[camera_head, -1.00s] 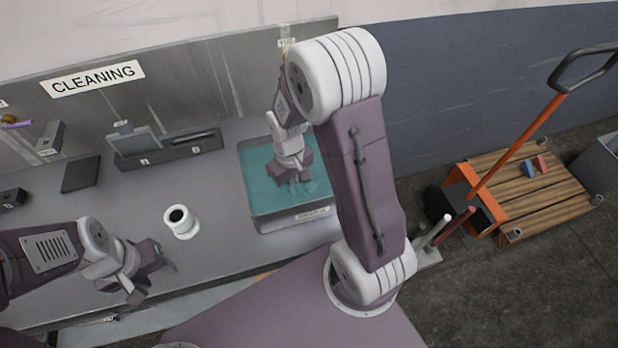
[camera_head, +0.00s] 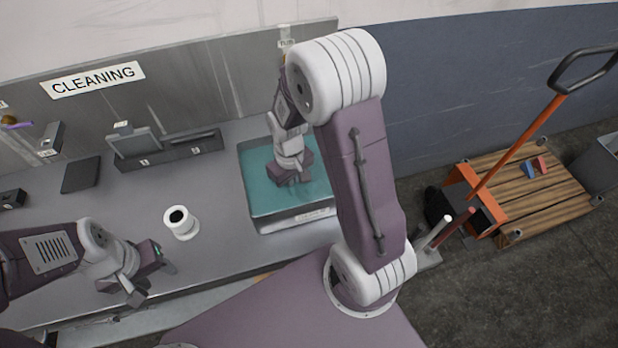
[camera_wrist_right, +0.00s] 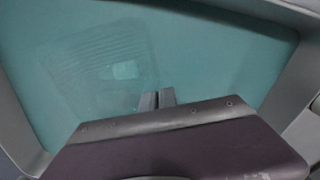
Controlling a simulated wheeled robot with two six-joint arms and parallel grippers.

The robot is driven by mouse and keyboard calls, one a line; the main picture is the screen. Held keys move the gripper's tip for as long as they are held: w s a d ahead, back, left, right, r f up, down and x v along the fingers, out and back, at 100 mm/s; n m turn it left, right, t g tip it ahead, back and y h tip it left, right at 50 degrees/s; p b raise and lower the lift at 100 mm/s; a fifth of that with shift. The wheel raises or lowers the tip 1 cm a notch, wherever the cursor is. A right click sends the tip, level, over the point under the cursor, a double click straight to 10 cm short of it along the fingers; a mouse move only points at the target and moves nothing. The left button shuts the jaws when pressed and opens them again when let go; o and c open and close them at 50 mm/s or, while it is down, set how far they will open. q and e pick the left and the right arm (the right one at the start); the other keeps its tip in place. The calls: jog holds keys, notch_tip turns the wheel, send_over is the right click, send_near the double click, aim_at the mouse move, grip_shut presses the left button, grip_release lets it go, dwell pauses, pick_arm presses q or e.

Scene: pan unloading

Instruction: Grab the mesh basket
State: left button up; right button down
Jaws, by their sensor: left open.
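A grey tank (camera_head: 297,222) of teal liquid stands on the bench, centre in the head view; its wall also shows in the right wrist view (camera_wrist_right: 18,130). A faint, ridged, mesh-like shape (camera_wrist_right: 105,65) with a paler square patch shows through the liquid in the right wrist view; it may be the mesh basket, but its outline and handle are not clear. My right gripper (camera_wrist_right: 157,98) points down into the tank. Its fingers look close together, their tips hidden in the liquid, and I cannot tell whether they hold anything. My left gripper (camera_head: 153,272) is open and empty above the bench's front.
A white cup-like cylinder (camera_head: 181,222) stands left of the tank. A dark rack (camera_head: 165,149) and a black flat pad (camera_head: 81,174) are at the bench's back. A wooden pallet (camera_head: 545,190) and an orange-handled cart (camera_head: 475,200) are on the floor at right. The bench between cylinder and tank is clear.

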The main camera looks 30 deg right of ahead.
jog(key=shift+r, duration=0.1)
dwell(0.5)
pick_arm(q)
notch_tip(320, 180, up, 2)
jog(key=shift+r+p, duration=0.1)
jog(key=shift+p, duration=0.9)
pick_arm(e)
notch_tip(320, 180, up, 18)
